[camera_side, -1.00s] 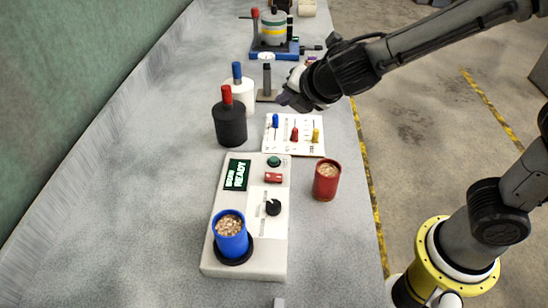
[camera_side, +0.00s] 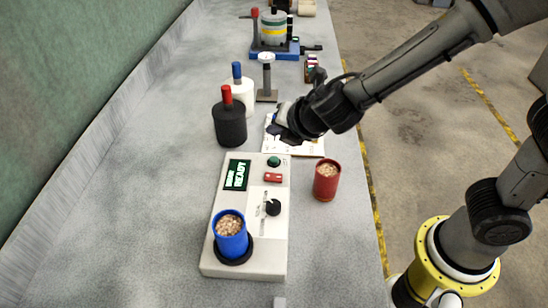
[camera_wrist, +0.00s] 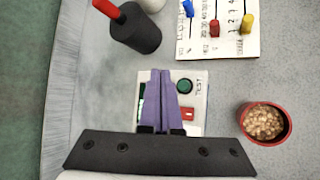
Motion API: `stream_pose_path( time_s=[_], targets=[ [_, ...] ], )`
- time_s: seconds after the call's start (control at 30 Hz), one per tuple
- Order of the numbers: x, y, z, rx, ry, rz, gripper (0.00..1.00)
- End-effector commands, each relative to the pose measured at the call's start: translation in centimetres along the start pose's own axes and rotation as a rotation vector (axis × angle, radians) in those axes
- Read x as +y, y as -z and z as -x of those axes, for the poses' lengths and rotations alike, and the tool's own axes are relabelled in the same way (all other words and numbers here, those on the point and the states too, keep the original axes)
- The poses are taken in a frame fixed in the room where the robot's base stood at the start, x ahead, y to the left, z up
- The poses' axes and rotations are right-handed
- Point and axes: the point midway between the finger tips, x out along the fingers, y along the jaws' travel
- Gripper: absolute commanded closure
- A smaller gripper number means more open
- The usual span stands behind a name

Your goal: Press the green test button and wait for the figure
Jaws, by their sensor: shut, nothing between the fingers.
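The green test button (camera_side: 273,161) sits at the top right of the white tester (camera_side: 228,267), above a red switch (camera_side: 273,178). In the wrist view the green button (camera_wrist: 184,86) is beside the word TEST, just right of my finger tips. The tester's dark display (camera_side: 237,175) shows green text with READY. A blue cup of grain (camera_side: 230,237) stands in the black ring at the tester's near end. My gripper (camera_side: 279,122) is shut and empty, above the card beyond the tester. In the wrist view my gripper (camera_wrist: 172,74) hides part of the tester.
A red cup of grain (camera_side: 326,182) stands right of the tester. The white card (camera_side: 310,148) carries blue, red and yellow pegs, partly hidden by my gripper. A black bottle (camera_side: 230,122) and a white bottle (camera_side: 240,92) stand left of it. The bench's left side is clear.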

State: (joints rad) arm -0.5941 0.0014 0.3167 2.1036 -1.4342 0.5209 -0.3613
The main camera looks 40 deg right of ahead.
Motion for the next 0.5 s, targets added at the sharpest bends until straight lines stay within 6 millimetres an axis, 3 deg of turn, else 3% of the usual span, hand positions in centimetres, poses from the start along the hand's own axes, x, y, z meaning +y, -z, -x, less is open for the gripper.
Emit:
stream_pose_path(
  time_s=[0.5],
  targets=[
    [-2.7,2.7,-3.7,0.0,0.0,0.0,1.0]
  ],
)
